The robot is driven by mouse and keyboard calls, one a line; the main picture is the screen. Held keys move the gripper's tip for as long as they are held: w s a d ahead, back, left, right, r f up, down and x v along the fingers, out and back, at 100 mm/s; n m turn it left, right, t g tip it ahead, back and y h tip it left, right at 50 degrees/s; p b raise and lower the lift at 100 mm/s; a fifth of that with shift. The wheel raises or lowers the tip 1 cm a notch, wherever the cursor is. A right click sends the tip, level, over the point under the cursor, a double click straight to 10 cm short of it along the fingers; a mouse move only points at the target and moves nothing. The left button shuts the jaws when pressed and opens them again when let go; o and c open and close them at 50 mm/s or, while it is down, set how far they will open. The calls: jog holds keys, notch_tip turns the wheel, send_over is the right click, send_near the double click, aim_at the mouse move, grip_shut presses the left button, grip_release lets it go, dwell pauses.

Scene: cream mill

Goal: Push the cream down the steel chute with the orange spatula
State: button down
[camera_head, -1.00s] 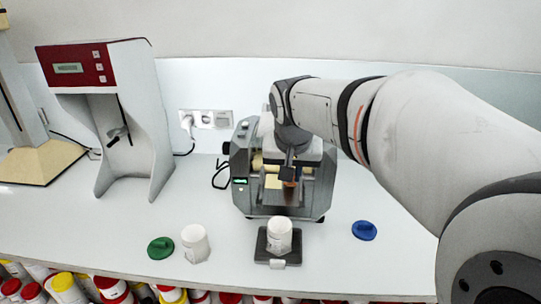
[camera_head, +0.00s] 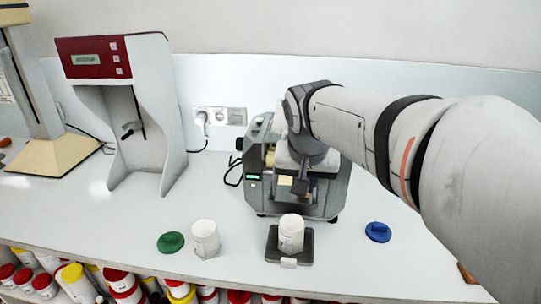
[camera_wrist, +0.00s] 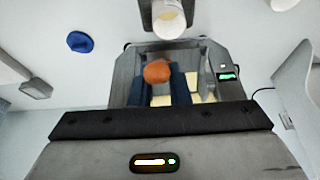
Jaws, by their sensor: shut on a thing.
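My gripper (camera_wrist: 158,88) is shut on the orange spatula (camera_wrist: 158,71), whose rounded orange end shows between the dark blue fingers in the wrist view. The gripper (camera_head: 301,186) is over the front of the grey mill (camera_head: 333,190) in the head view. Pale yellow cream (camera_wrist: 203,97) shows inside the mill on both sides of the fingers, and a patch of cream (camera_head: 285,181) shows left of the gripper. The steel chute (camera_head: 290,208) is at the mill's front, partly covered by the gripper. I cannot tell whether the spatula touches the cream.
A white jar (camera_head: 291,232) stands on a dark stand (camera_head: 271,246) before the mill. Another white jar (camera_head: 205,237) and a green lid (camera_head: 170,242) lie left, a blue lid (camera_head: 378,232) right. A red and grey machine (camera_head: 160,110) stands further left.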

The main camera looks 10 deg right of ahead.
jog(key=shift+w+d+r+p, duration=0.25)
jog(key=shift+w+r+p, duration=0.15)
jog(key=shift+w, duration=0.4)
jog(key=shift+w+d+r+p, duration=0.3)
jog(key=shift+w+r+p, duration=0.1)
jog(key=shift+w, duration=0.45)
jog(key=shift+w+d+r+p, duration=0.25)
jog(key=shift+w+r+p, duration=0.15)
jog(key=shift+w, duration=0.4)
jog(key=shift+r, duration=0.1)
jog(key=shift+p+v, duration=1.55)
jog(key=shift+v, duration=1.4)
jog(key=shift+s+a, duration=0.1)
jog(key=shift+s, duration=0.05)
jog(key=p+v, duration=0.1)
jog(key=v, duration=0.1)
jog(key=shift+s+r, duration=0.25)
jog(key=shift+r, duration=0.1)
jog(key=shift+a+p, duration=0.15)
jog(key=shift+p, duration=0.2)
